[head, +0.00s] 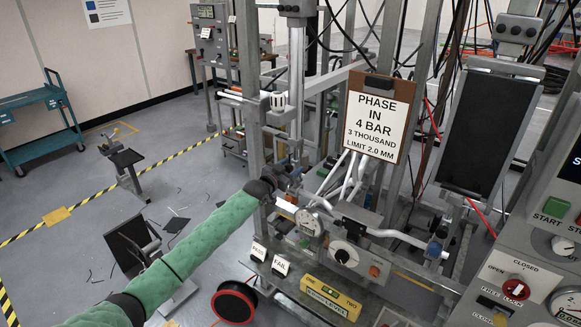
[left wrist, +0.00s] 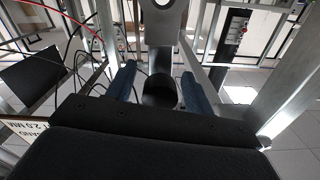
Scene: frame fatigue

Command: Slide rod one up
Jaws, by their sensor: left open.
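My left gripper (head: 294,170) reaches in on a green-sleeved arm to the lower part of the test frame. It is at the foot of a vertical silver rod (head: 297,75); no label shows which rod is rod one. In the left wrist view the two blue fingers (left wrist: 158,90) are open. A dark round cylinder (left wrist: 158,97) shows between them, with gaps at the sides; I cannot tell whether they touch it. A grey bracket with a hole (left wrist: 163,25) stands beyond it. My right gripper is not in view.
A clipboard sign (head: 376,115) reads "PHASE IN 4 BAR". Pipes, a dial gauge (head: 309,221) and a yellow level (head: 331,298) crowd the bench below. A dark panel (head: 486,133) and a control console (head: 535,265) stand at right.

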